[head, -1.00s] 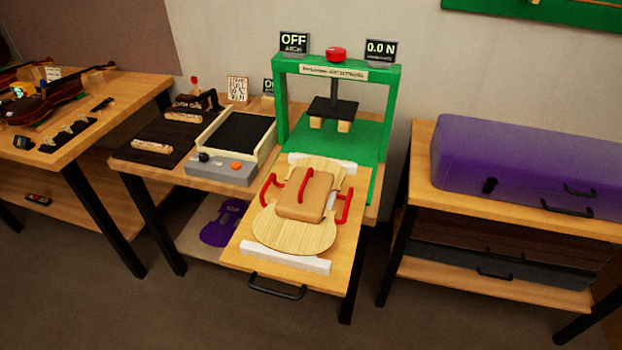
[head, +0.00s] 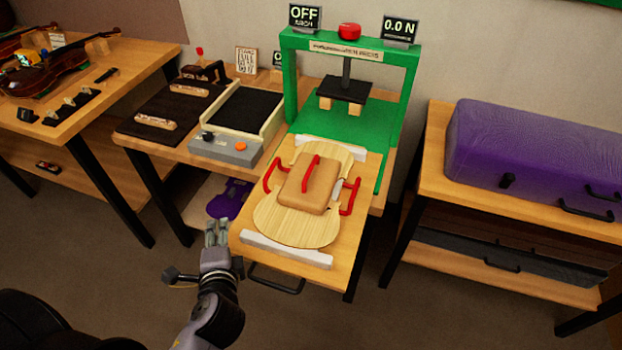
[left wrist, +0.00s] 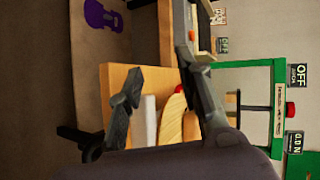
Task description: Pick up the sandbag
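The sandbag (head: 308,186) is a tan, rounded block with a red handle on top. It lies on a pale wooden violin plate (head: 285,228) on the pull-out board in front of the green press. My left gripper (head: 216,232) is at the board's front left corner, apart from the sandbag. In the left wrist view its two fingers (left wrist: 165,105) are spread wide with nothing between them. There the violin plate's edge (left wrist: 171,118) shows beyond the fingers, and I cannot make out the sandbag. My right gripper is in neither view.
Red clamps (head: 349,196) stand on both sides of the sandbag. White bars (head: 286,250) lie before and behind the plate. The green press (head: 397,110) rises behind. A black handle (head: 274,279) sticks out at the board's front. The floor in front is clear.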

